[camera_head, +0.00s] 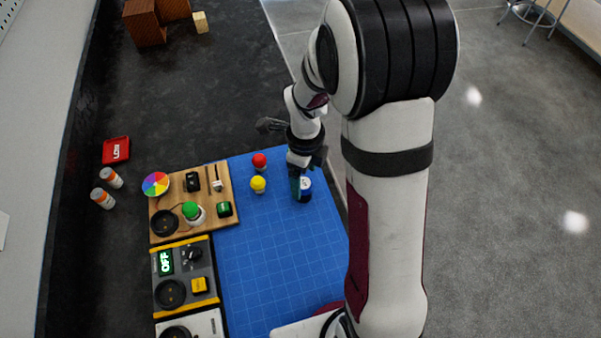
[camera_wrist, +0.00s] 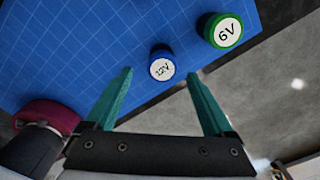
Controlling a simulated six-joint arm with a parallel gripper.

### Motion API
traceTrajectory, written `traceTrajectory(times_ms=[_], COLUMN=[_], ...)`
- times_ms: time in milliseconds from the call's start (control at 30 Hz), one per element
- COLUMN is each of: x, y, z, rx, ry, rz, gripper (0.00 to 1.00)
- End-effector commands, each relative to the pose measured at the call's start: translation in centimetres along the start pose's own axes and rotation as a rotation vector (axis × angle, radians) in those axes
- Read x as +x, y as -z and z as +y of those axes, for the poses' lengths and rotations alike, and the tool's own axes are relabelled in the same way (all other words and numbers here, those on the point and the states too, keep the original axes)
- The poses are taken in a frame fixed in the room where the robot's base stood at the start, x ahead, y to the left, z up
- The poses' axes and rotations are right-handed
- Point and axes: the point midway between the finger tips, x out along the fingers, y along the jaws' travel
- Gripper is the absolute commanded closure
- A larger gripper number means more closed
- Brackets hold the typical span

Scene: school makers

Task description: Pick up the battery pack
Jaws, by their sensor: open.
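Two round battery packs show in the wrist view. The blue one, marked 12V (camera_wrist: 161,66), stands on the blue mat near its edge, and the green one, marked 6V (camera_wrist: 225,31), is to its upper right at the mat's edge. In the head view the blue pack (camera_head: 304,190) is beside my gripper (camera_head: 295,188); I cannot make out the green one there. In the wrist view my gripper (camera_wrist: 161,75) has its teal fingers spread wide, with the blue pack beyond and between the tips. Nothing is held.
The blue mat (camera_head: 265,255) is mostly bare. A wooden board (camera_head: 225,178) with parts and a grey panel (camera_head: 208,263) reading OFF lie further left. The table ends at right.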

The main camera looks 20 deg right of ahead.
Motion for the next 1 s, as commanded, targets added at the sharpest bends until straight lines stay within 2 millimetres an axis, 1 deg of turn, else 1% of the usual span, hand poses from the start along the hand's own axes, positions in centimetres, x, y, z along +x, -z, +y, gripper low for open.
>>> traceTrajectory(times_ms=[33,100,200,400,433,567,600,667,700,767,800,867,900,1000], x=[1.1,2.5,3.6,3.8,3.8,3.8,3.8,3.8,3.8,3.8,3.8,3.8,3.8,3.7], y=[-0.1,-0.2,-0.2,-0.3,-0.3,-0.3,-0.3,-0.3,-0.3,-0.3,-0.3,-0.3,-0.3,-0.3], z=[-0.1,-0.3,-0.3,-0.3,-0.3,-0.3,-0.3,-0.3,-0.3,-0.3,-0.3,-0.3,-0.3,-0.3], rx=[0.0,-0.001,0.0,0.0,0.0,-0.001,-0.001,-0.001,-0.001,-0.001,-0.001,-0.001,-0.001,-0.001], ry=[-0.005,-0.003,-0.003,0.0,0.0,0.0,-0.001,0.0,0.0,0.0,0.0,0.0,0.0,0.0], rz=[0.004,0.003,0.002,0.0,0.0,0.0,0.0,0.0,0.0,0.0,0.0,0.0,0.0,0.0], gripper=[0.13,0.13,0.13,0.13,0.15,0.38,0.45,0.56,0.63,0.74,0.81,0.92,0.99,1.0])
